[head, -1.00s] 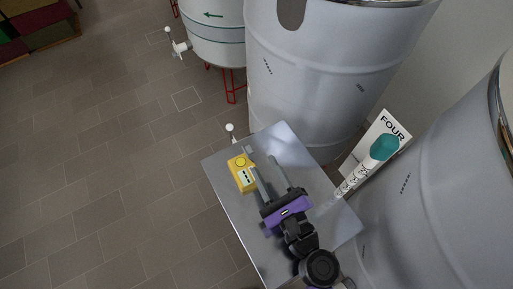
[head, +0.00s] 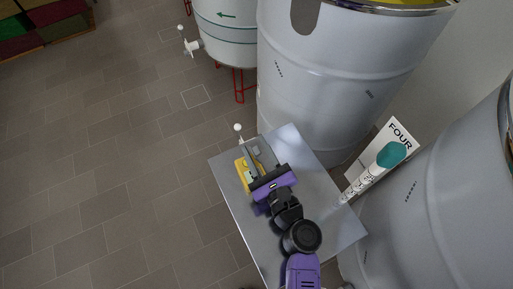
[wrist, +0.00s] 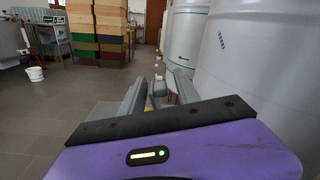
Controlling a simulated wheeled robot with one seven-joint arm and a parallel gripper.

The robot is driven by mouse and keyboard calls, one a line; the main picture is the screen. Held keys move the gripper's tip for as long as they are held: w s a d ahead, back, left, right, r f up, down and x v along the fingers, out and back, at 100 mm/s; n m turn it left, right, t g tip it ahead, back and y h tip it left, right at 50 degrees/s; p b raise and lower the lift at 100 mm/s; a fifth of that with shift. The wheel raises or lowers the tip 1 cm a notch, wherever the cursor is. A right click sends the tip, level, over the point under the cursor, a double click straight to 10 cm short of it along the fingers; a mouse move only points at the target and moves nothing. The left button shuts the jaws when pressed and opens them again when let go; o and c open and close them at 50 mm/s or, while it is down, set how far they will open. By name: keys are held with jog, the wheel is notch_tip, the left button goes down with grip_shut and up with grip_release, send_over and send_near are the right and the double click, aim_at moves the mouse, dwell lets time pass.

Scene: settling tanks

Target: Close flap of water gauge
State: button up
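A yellow device with a pale face, which looks like the water gauge (head: 241,175), lies on the grey metal table top near its left edge. My gripper (head: 257,151) is above its right side and hides part of it. A grey piece shows by the fingertips; I cannot tell whether it is the flap, nor how far the flap stands open. In the wrist view my gripper (wrist: 157,84) has its two grey fingers apart, with nothing held between them. I cannot tell whether a finger touches the device.
The metal table (head: 328,222) is otherwise bare. Large pale tanks (head: 320,85) stand close behind and to the right. A white sign reading FOUR (head: 400,132) and a teal-capped marked tube (head: 391,154) are at the table's right. Tiled floor (head: 110,190) is free at left.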

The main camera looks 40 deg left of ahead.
aim_at(245, 164)
grip_shut()
jog(key=shift+s, duration=0.1)
dwell(0.7)
jog(key=n+b, duration=0.1)
jog(key=s+n+b, duration=0.1)
jog(key=n+b, duration=0.1)
jog(key=a+f+n+b, duration=0.1)
jog(key=n+b, duration=0.1)
jog(key=shift+s, duration=0.4)
jog(key=shift+s+a+f+n+b, duration=0.2)
jog(key=shift+s+n+b, duration=0.15)
jog(key=shift+n+b, duration=0.65)
jog(key=shift+s+a+f+n+b, duration=0.15)
jog(key=shift+s+n+b, duration=0.15)
jog(key=shift+n+b, duration=0.7)
jog(key=shift+d+n, duration=0.1)
jog(key=shift+n, duration=0.2)
